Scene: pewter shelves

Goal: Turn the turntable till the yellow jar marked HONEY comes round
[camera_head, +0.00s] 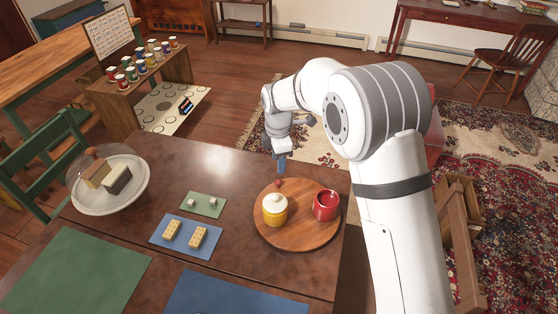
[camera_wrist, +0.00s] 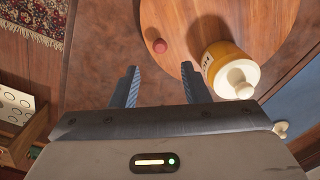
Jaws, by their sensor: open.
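The round wooden turntable (camera_head: 298,238) lies on the brown table near its right end. The yellow jar (camera_head: 274,211) with a white lid stands on its left part. A red jar or mug (camera_head: 326,205) stands on its right part. A small red knob (camera_head: 278,183) sits near the turntable's far rim. My gripper (camera_head: 282,165) is above the table's far edge, beside the knob, pointing down. In the wrist view my gripper (camera_wrist: 160,88) is open and empty; the knob (camera_wrist: 160,46) is ahead of the fingers, apart from them. The yellow jar (camera_wrist: 225,65) shows dark lettering, only partly readable.
A glass dome (camera_head: 110,182) covers blocks at the table's left. A green mat (camera_head: 204,204) and a blue mat (camera_head: 186,236) hold small blocks left of the turntable. A rack of coloured jars (camera_head: 143,62) stands beyond the table. Bare tabletop lies behind the mats.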

